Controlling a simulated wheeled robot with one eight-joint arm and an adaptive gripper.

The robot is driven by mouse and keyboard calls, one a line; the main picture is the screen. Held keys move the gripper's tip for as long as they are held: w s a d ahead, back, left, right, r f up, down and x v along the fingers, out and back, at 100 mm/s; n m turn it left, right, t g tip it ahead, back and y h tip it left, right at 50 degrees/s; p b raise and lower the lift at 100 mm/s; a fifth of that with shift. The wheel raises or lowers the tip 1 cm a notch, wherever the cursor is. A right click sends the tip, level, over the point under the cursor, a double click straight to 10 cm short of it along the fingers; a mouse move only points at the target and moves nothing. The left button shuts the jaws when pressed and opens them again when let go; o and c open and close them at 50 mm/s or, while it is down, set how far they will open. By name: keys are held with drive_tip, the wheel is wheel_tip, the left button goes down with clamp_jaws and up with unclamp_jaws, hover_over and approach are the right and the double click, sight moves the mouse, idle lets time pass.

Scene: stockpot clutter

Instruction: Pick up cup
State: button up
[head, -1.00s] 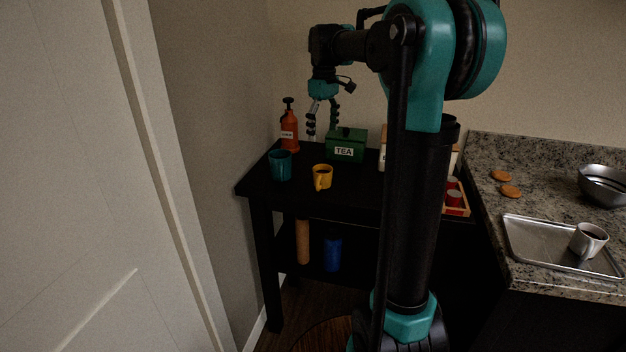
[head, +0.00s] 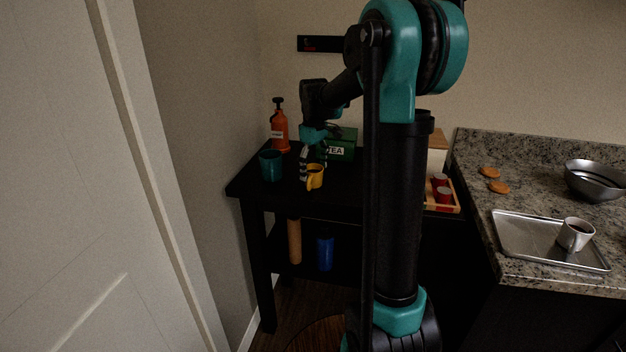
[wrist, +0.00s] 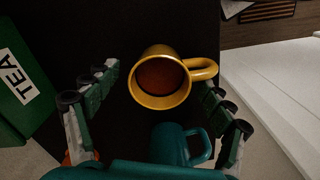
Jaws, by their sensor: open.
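A yellow cup (head: 315,178) with dark reddish-brown contents stands on the black table. In the wrist view the yellow cup (wrist: 160,80) lies between the fingertips, its handle pointing right towards the right finger. My gripper (head: 312,168) is open, pointing down just above and behind the cup; in the wrist view its fingers (wrist: 160,83) are spread on either side, and I cannot tell whether the right one touches the handle. A teal cup (head: 270,166) stands to the left on the table and shows at the bottom of the wrist view (wrist: 174,146). A white cup (head: 575,234) with dark contents is far right.
A green TEA box (head: 343,146) stands close behind my gripper. A red-orange bottle (head: 279,128) is at the back left. A wooden tray (head: 445,208) with red items is on the right. The white cup's metal tray (head: 520,238) lies on the granite counter (head: 540,155).

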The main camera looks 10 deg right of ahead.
drive_tip(key=shift+f, duration=0.25)
drive_tip(key=shift+c, duration=0.6)
drive_tip(key=c, duration=1.2)
drive_tip(key=shift+c, duration=0.5)
drive_tip(key=shift+r, duration=0.2)
